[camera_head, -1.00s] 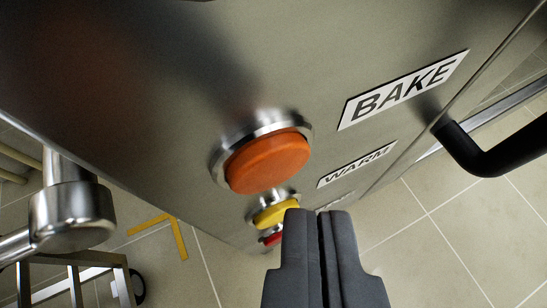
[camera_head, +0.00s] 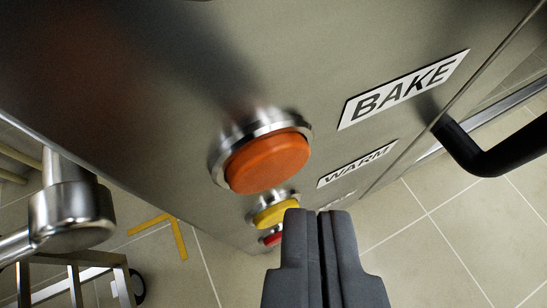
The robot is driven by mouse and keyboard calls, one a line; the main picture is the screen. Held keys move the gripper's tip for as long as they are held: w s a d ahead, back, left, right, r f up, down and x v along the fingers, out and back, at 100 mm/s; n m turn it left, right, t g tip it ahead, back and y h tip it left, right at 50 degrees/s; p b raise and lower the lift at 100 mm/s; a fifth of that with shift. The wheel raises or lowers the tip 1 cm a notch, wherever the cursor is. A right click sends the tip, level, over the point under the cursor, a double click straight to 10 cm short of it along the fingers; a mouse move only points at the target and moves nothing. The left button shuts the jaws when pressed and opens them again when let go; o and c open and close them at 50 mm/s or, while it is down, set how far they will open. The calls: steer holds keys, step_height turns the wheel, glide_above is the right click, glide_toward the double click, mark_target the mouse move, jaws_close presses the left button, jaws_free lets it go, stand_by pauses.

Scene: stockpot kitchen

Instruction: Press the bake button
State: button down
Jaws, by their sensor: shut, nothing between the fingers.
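The orange bake button (camera_head: 268,162) sits in a round metal collar on the steel panel, in the middle of the view. The white BAKE label (camera_head: 404,89) is to its right. My gripper (camera_head: 321,213) is shut and empty, its two dark fingers side by side. In the picture its tips are below and to the right of the orange button. They overlap the edge of the yellow button (camera_head: 272,212). I cannot tell whether the tips touch anything.
A red button (camera_head: 270,238) lies below the yellow one, partly hidden by my gripper. A WARM label (camera_head: 357,164) is beside them. A black handle (camera_head: 490,153) juts out at right. A metal bar (camera_head: 72,205) is at left. Tiled floor (camera_head: 440,240) lies beyond.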

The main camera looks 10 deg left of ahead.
steer(key=shift+w+a, duration=0.1)
steer(key=shift+w+a, duration=0.15)
steer(key=shift+w, duration=0.1)
steer(key=shift+w+a, duration=0.2)
steer(key=shift+w, duration=0.1)
stand_by(1.1)
stand_by(0.3)
steer(key=shift+s+d, duration=0.45)
steer(key=shift+s, duration=0.25)
steer(key=s+d, duration=0.1)
steer(key=s, duration=0.1)
steer(key=s+d, duration=0.1)
steer(key=s, duration=0.1)
steer(key=shift+d, duration=0.4)
steer(key=shift+r, duration=0.15)
stand_by(0.5)
